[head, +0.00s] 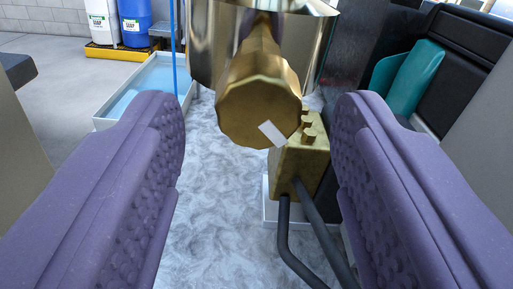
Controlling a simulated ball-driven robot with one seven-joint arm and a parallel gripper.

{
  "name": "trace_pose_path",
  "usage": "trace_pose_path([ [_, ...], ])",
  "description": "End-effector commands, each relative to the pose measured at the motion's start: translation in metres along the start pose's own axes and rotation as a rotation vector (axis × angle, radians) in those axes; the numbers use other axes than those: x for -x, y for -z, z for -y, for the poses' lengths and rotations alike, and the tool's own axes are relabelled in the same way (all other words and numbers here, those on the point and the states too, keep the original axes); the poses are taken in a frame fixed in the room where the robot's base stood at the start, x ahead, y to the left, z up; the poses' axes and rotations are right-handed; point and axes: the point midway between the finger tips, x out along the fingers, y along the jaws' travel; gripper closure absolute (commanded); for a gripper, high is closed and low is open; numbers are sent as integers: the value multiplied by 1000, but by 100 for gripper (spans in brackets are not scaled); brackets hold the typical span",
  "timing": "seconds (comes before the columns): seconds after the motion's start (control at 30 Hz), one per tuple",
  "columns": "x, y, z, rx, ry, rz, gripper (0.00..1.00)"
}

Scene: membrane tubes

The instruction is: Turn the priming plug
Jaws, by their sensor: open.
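The brass priming plug (257,108) has a faceted round end with a pale tag on its lower right. It sticks out toward me from a shiny metal cylinder (222,45) at the top of the head view. My gripper (258,115) is open, with one purple padded finger on each side of the plug. A gap shows between the plug and each finger, and nothing is held. The plug's far end runs back under the cylinder.
A brass block (300,165) with dark pipes (290,240) stands just below right of the plug, near the right finger. A water-filled tray (150,80), white and blue drums (133,22) and a teal object (408,80) lie further back. Marbled floor shows below the plug.

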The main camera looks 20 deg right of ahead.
Motion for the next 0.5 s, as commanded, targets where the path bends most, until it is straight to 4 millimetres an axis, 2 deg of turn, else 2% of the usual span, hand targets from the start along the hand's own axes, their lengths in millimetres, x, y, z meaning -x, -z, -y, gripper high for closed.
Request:
trace_pose_path([
  [0.3,56,2,0,0,3,1,44],
  [0.5,73,0,0,0,1,1,44],
])
